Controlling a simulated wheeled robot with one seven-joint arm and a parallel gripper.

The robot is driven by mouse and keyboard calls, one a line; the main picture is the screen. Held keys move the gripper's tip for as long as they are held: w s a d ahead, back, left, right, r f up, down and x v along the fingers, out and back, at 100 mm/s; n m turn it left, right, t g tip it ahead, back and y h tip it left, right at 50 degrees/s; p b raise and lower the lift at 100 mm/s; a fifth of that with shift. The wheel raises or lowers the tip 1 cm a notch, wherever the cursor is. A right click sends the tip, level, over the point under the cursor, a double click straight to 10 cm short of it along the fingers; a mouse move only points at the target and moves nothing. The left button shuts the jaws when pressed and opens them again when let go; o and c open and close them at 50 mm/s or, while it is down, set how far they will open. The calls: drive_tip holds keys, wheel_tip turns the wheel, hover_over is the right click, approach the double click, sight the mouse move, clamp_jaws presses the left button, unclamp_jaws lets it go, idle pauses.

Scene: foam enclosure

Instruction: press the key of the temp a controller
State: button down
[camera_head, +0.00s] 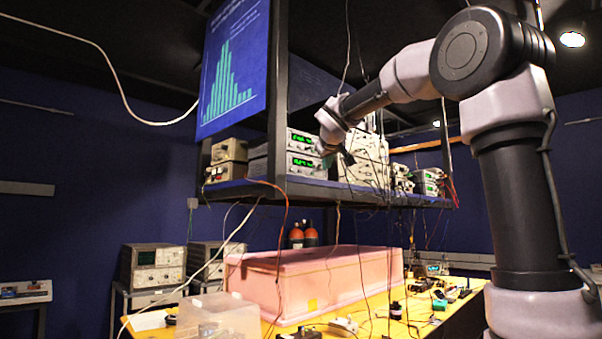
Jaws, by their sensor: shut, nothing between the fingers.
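Two stacked instruments with green lit displays stand on the raised shelf, left of its middle: an upper one (302,139) and a lower one (303,164). Either may be the temp a controller; their labels and keys are too small to read. My arm reaches in from the right. My gripper (330,158) is small and dark in this view, shut and empty, in front of the right part of these two units. It hides part of their right side. I cannot tell whether its tips touch a front panel.
The shelf (360,190) also carries grey box units (362,172) and more green-display units (428,178) to the right. A dark post and hanging cables stand close to the arm. Below, a pink foam box (330,278) sits on a yellow table (400,318).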

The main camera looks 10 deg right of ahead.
sight(300, 171)
drive_tip(key=shift+w+a, duration=0.85)
drive_tip(key=shift+w, duration=0.35)
drive_tip(key=shift+w+a, duration=0.85)
drive_tip(key=shift+w, duration=0.3)
drive_tip(key=shift+w+a, duration=0.85)
drive_tip(key=shift+w, duration=0.35)
drive_tip(key=shift+a, duration=0.1)
drive_tip(key=shift+w+a, duration=0.15)
drive_tip(key=shift+w, duration=0.2)
drive_tip(key=shift+w+a, duration=0.2)
drive_tip(key=shift+w, duration=0.05)
drive_tip(key=shift+s+d, duration=0.45)
drive_tip(key=shift+s, duration=0.15)
